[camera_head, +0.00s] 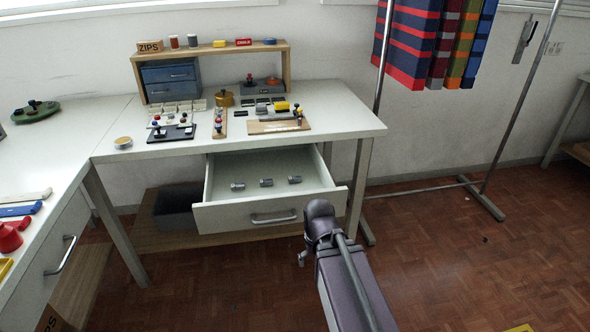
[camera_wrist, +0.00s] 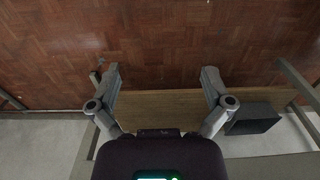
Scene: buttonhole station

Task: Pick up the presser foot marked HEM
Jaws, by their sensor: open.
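Three small metallic pieces, which look like presser feet, lie in the open drawer (camera_head: 225,204) under the table in the head view: one at left (camera_head: 238,186), one in the middle (camera_head: 266,183) and one at right (camera_head: 295,180). Any markings on them are too small to read, so I cannot tell which is HEM. My gripper (camera_wrist: 161,76) is open in the wrist view, its two fingers wide apart with nothing between them. It faces the floor and lower shelf, and no presser foot shows there. In the head view I cannot make out its fingers.
The white table (camera_head: 345,125) above the drawer carries several small tools and trays. A dark bin (camera_head: 178,207) stands on the lower shelf (camera_wrist: 165,108). A rack with striped cloths (camera_head: 425,45) stands at right. The wooden floor (camera_head: 470,265) at right is mostly clear.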

